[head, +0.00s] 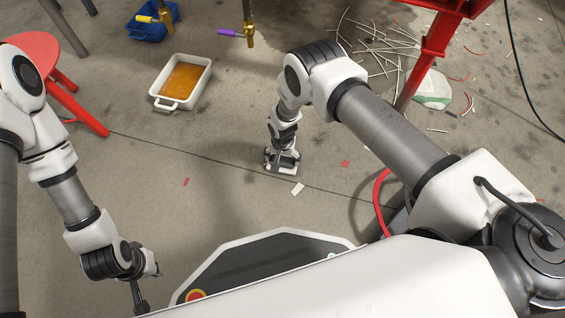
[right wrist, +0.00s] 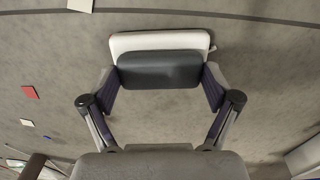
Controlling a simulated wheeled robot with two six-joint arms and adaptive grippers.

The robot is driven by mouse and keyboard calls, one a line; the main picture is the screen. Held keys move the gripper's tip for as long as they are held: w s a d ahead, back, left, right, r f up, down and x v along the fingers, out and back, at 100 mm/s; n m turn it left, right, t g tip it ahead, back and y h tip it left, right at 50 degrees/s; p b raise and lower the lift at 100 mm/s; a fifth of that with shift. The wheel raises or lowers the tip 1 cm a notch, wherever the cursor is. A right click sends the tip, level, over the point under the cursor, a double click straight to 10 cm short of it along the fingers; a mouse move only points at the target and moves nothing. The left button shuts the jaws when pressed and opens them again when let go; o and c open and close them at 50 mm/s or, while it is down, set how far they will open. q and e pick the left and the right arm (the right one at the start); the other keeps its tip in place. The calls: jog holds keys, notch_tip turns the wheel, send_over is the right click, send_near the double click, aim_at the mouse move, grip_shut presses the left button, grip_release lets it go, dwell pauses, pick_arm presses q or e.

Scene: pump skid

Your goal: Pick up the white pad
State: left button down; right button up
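The white pad (right wrist: 160,41) is a rounded white slab with a dark grey block (right wrist: 160,70) on it. In the head view the white pad (head: 269,165) shows as a pale edge on the floor under my right gripper (head: 283,160). In the right wrist view the fingers of my right gripper (right wrist: 160,88) are wide apart on both sides of the dark block. I see no clear gap, but cannot tell whether they press on it. My left gripper (head: 140,295) is at the lower left, away from the pad. Its fingers are too unclear to judge.
A white tray of amber liquid (head: 183,81), a blue bin (head: 153,22) and a red stool (head: 37,50) stand at the upper left. Thin rods (head: 385,42) and a red stand (head: 430,55) are at the upper right. A white scrap (head: 297,189) lies near the pad.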

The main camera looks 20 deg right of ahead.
aim_at(283, 160)
notch_tip(283, 160, up, 10)
jog(key=p, duration=0.5)
jog(key=shift+p, duration=0.3)
